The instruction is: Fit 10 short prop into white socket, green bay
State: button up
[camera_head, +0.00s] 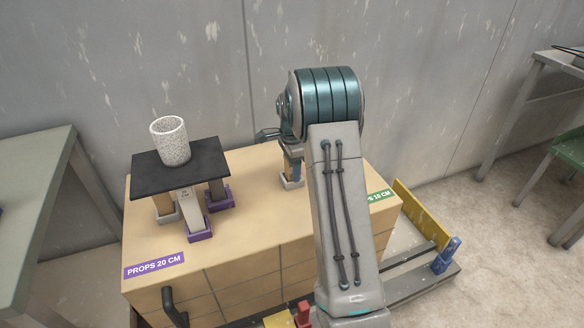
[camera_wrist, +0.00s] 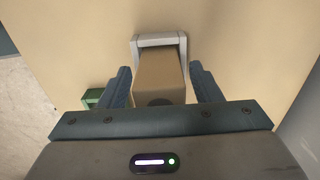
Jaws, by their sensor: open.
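In the wrist view a short tan prop (camera_wrist: 160,75) stands between the two fingers of my gripper (camera_wrist: 161,84), which is open with a gap on each side. The prop's far end meets the white socket (camera_wrist: 160,40), whose rim shows around it; how deep it sits cannot be told. In the head view the white socket (camera_head: 291,183) and the prop's lower part show below my gripper, left of my arm. A green socket (camera_wrist: 94,97) shows at the left in the wrist view. The green bay label (camera_head: 380,196) is partly hidden by my arm.
At the left of the cabinet top (camera_head: 250,215), a dark slab (camera_head: 205,160) rests on several props in white and purple sockets, with a speckled cup (camera_head: 170,140) on it. A purple label (camera_head: 154,265) marks that side. The middle of the top is clear.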

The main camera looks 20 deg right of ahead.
notch_tip(320, 180, up, 12)
jog(key=shift+f+p, duration=0.2)
jog(key=shift+p, duration=0.85)
jog(key=s+a+r+n+t, duration=0.1)
jog(key=s+a+r+n, duration=0.3)
jog(key=s, duration=0.4)
jog(key=s+a+r+n, duration=0.2)
jog(key=s+a+n, duration=0.3)
jog(key=s, duration=0.4)
jog(key=s+a+f+n, duration=0.1)
jog(key=s+n, duration=0.3)
jog(key=s, duration=0.3)
jog(key=s+a+f+n, duration=0.2)
jog(key=s+n, duration=0.3)
jog(key=s, duration=0.3)
jog(key=shift+t, duration=0.3)
jog(key=shift+s, duration=0.1)
notch_tip(320, 180, up, 19)
jog(key=t+p, duration=0.1)
jog(key=p, duration=1.5)
jog(key=shift+a+f+p, duration=0.15)
jog(key=shift+a+p, duration=0.15)
jog(key=shift+p, duration=0.1)
